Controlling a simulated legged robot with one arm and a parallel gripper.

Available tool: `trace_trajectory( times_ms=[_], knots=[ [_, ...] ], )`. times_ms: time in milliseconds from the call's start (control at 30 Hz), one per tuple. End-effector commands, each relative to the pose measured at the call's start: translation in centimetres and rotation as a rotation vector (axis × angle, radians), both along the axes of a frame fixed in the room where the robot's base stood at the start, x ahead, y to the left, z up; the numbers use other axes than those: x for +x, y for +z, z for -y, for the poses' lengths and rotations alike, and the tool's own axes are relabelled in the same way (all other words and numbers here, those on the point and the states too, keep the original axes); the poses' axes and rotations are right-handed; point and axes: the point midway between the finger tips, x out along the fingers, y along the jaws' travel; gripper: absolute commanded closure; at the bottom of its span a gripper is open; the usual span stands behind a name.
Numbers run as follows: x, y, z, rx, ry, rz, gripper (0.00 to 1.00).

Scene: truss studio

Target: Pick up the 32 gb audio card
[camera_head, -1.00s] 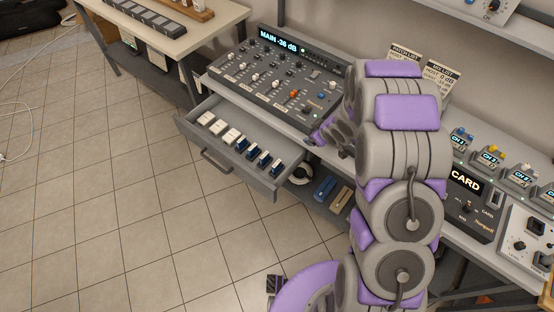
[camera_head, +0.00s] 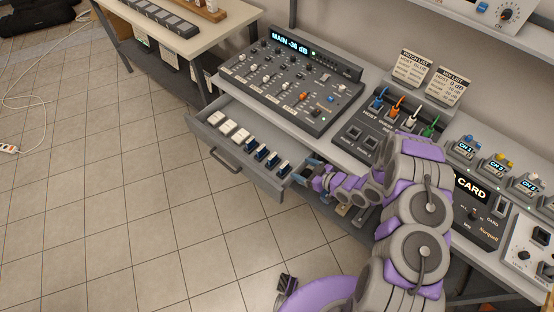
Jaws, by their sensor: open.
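An open drawer (camera_head: 262,181) under the mixer holds a row of small cards. Several white cards (camera_head: 227,127) lie toward its left end and several dark blue cards (camera_head: 260,153) toward its right end. Their labels are too small to read, so I cannot tell which is the 32 GB audio card. My gripper (camera_head: 306,172) is open at the right end of the drawer, beside the rightmost dark blue card. Nothing shows between its fingers, and my arm hides part of that area.
A mixer (camera_head: 290,85) reading MAIN -36 dB stands on the bench above the drawer. A device with coloured plugs (camera_head: 385,125) and a CARD unit (camera_head: 470,200) stand to the right. A low table (camera_head: 185,40) is at upper left.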

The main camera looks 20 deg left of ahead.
Motion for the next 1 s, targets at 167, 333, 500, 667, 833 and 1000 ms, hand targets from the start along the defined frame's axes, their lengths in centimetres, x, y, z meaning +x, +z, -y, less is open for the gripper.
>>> trace_trajectory(
  times_ms=[167,333,500,667,833,1000],
  knots=[
    [1.0,-1.5,-3.2,-0.004,0.005,-0.002,0.17],
    [2.2,-2.9,-6.0,-0.005,0.004,0.0,0.17],
    [3.3,-3.8,-8.4,-0.003,0.002,0.001,0.17],
    [3.8,-4.2,-9.2,-0.001,0.0,0.0,0.17],
    [4.0,-4.5,-9.9,-0.003,0.001,-0.001,0.17],
    [4.7,-5.6,-11.9,-0.006,0.002,-0.002,0.17]
  ],
)
